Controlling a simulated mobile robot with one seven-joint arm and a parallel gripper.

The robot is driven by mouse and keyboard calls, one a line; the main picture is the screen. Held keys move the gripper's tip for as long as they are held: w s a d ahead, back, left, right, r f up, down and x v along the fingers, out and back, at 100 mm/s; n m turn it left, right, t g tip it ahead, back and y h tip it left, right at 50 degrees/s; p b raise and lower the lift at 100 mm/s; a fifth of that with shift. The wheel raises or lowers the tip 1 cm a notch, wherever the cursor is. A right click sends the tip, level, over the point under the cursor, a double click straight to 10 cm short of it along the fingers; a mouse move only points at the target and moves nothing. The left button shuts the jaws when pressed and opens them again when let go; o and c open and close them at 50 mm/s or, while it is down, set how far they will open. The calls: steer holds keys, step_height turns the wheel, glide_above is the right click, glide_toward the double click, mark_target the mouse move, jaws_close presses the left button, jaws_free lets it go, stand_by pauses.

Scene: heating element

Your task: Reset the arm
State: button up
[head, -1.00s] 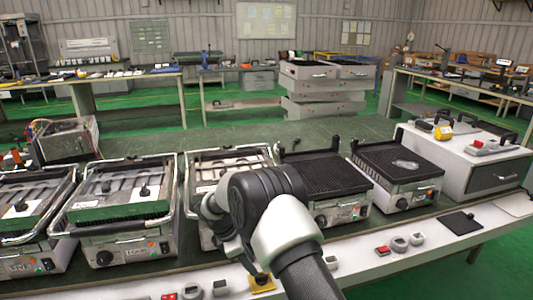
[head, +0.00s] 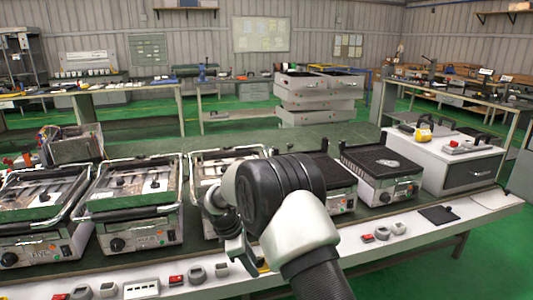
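My arm reaches up from the bottom centre in the head view, with a black joint and white links in front of the middle grill (head: 215,157). My gripper (head: 245,258) is partly visible low, near the bench's front strip, mostly hidden by the arm. Its fingers cannot be made out, so I cannot tell whether it is open or shut. A small yellow object (head: 262,266) shows just beside it; whether the two touch is unclear.
Several contact grills stand in a row on the bench, including the left grill (head: 130,205) and the right grill (head: 380,175). Small red and grey switches (head: 382,233) and a black pad (head: 439,214) lie along the front strip (head: 420,238).

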steer(key=s+d+r+m+t+y, duration=0.1)
steer(key=s+d+r+m, duration=0.25)
steer(key=r, duration=0.45)
steer(key=s+d+r+m, duration=0.3)
steer(key=s+d+r, duration=0.2)
steer(key=r, duration=0.3)
steer(key=s+d+r+m+t+y, duration=0.1)
steer(key=s+d+r+m, duration=0.25)
steer(key=r, duration=0.45)
steer(key=s+d+r+m+t+y, duration=0.1)
steer(key=s+d+r+m, duration=0.2)
steer(key=s, duration=0.6)
steer(key=s+d+m+t+y, duration=0.1)
steer(key=s+d+m, duration=0.2)
steer(key=s+m, duration=0.5)
step_height(320, 180, up, 20)
steer(key=s+n+p, duration=0.1)
steer(key=s+p, duration=0.1)
steer(key=p, duration=1.8)
steer(key=shift+s+d+n, duration=0.2)
steer(key=shift+s+n, duration=0.05)
steer(key=shift+n, duration=0.15)
steer(key=shift+a, duration=0.2)
